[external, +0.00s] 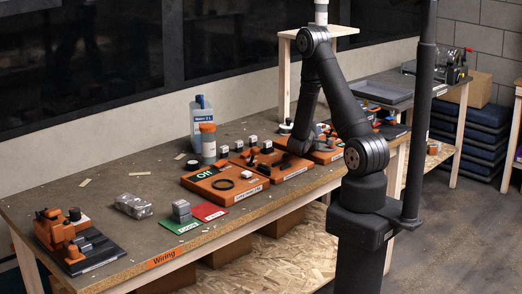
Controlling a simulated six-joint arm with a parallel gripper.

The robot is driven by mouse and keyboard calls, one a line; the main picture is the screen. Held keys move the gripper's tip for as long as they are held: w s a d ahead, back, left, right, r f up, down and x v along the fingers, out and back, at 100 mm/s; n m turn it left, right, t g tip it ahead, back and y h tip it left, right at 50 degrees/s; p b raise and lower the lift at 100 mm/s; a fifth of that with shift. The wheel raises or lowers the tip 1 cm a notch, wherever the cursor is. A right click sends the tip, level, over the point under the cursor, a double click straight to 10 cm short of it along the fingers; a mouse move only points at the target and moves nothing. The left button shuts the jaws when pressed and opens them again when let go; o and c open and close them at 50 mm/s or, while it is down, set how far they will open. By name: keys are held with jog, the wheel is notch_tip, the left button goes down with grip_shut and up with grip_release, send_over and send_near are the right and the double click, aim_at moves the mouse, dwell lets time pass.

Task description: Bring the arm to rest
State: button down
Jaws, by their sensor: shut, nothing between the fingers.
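My arm (340,100) rises from its column at the right, bends at a high elbow and comes down over the workbench. My gripper (300,146) is at the low end of the arm, above or beside the orange boards in the middle of the bench. It is small and dark here, shut, with nothing seen in it. I cannot tell whether it touches anything below.
The bench (140,225) carries an orange board with a black ring (224,184), green (181,223) and red (209,211) cards, a grey block (181,211), a metal part (134,206), an orange device (62,230) and a blue-white bottle (201,125). A wooden stand (284,82) rises behind my arm.

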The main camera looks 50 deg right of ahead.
jog(key=shift+n, duration=0.7)
jog(key=w+d, duration=0.5)
jog(key=shift+w+d, duration=0.15)
jog(key=shift+d, duration=0.05)
jog(key=v, duration=0.7)
jog(key=shift+r, duration=0.1)
